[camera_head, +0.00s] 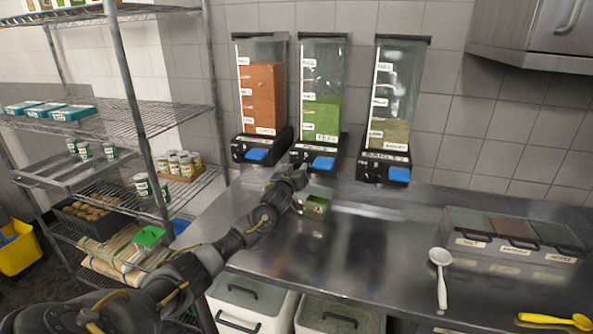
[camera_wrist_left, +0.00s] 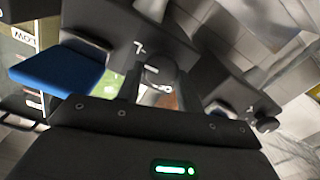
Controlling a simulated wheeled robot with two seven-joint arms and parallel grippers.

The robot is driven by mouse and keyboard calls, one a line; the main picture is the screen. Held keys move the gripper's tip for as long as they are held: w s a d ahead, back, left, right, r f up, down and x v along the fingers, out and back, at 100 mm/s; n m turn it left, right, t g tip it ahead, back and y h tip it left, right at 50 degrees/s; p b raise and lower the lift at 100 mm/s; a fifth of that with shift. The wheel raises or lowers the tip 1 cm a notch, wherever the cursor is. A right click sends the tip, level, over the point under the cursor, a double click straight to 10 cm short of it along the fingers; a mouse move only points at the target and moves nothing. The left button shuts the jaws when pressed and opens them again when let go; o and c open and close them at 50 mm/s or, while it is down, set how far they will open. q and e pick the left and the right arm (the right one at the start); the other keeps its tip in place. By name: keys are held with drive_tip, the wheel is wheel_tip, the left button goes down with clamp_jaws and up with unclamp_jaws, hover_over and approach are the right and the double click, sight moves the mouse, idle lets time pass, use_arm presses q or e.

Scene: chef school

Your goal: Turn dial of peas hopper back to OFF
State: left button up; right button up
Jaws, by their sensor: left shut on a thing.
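The peas hopper (camera_head: 321,118) is the middle of three wall dispensers, with green contents and a blue flap (camera_head: 323,163) on its black base. My left gripper (camera_head: 297,179) is at the lower left of that base. It is shut on a dark round dial (camera_wrist_left: 158,76), which shows between the fingers in the left wrist view with a white mark on it. The gripper hides the dial in the head view, and I cannot read its setting. My right gripper is not in view.
An orange-filled hopper (camera_head: 263,98) stands left and a pale-filled hopper (camera_head: 388,110) right. A small green-filled box (camera_head: 316,207) sits below on the steel counter (camera_head: 385,262). A white scoop (camera_head: 440,262), a three-part container (camera_head: 510,243) and a yellow scoop (camera_head: 555,320) lie right. Wire shelves (camera_head: 150,118) flank the left.

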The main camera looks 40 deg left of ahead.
use_arm(q)
drive_tip(key=shift+n, duration=0.3)
drive_tip(key=n, duration=0.4)
drive_tip(key=shift+f+n, duration=0.1)
drive_tip(key=shift+n, duration=0.3)
drive_tip(key=n, duration=0.6)
drive_tip(key=shift+a+f, duration=0.1)
drive_tip(key=n, duration=0.6)
drive_tip(key=shift+f+n+p, duration=0.1)
drive_tip(key=shift+n+p, duration=0.2)
drive_tip(key=shift+p, duration=0.1)
drive_tip(key=n, duration=0.5)
drive_tip(key=shift+f+n, duration=0.15)
drive_tip(key=shift+n, duration=0.15)
drive_tip(key=o, duration=1)
